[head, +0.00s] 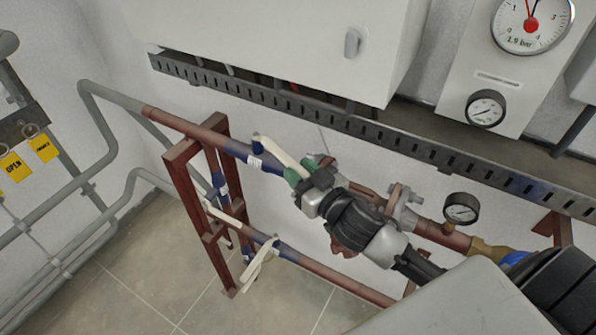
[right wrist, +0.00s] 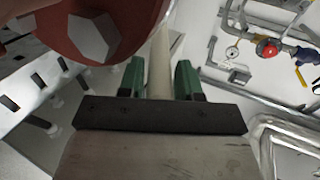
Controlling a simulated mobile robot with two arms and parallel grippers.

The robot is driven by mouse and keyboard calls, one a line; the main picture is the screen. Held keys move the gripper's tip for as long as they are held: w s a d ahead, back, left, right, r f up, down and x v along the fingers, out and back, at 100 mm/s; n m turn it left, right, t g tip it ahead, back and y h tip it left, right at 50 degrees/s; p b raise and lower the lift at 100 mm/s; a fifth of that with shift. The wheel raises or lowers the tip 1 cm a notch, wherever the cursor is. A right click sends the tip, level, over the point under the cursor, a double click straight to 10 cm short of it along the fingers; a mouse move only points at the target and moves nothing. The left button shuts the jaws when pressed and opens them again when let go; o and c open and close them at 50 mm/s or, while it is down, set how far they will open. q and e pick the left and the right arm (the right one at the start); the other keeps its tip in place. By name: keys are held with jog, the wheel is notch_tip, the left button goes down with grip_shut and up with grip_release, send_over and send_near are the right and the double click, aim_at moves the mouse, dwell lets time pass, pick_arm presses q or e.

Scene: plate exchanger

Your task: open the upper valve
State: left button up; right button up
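The upper valve has a cream lever (head: 278,153) on the upper pipe, by a blue section (head: 248,157). The lever runs from the pipe down to the right at an angle to it. My right gripper (head: 300,170) is at its free end. In the right wrist view, the lever (right wrist: 160,65) passes between the two green fingers of the right gripper (right wrist: 157,80). Narrow gaps seem to show on both sides, so the fingers look open around it. A lower valve with a similar cream lever (head: 262,258) is on the lower pipe. My left gripper is not in view.
A red-brown frame (head: 183,180) supports the pipes. A perforated cable tray (head: 350,125) runs along the wall under a white cabinet (head: 290,35). A pressure gauge (head: 461,209) stands near my right arm. Yellow tags (head: 14,166) hang at the left.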

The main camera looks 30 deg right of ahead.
jog(key=shift+o, duration=1.4)
jog(key=shift+w, duration=0.1)
jog(key=shift+s+d+f, duration=0.1)
jog(key=shift+s, duration=0.4)
jog(key=b+v, duration=0.4)
jog(key=v, duration=0.6)
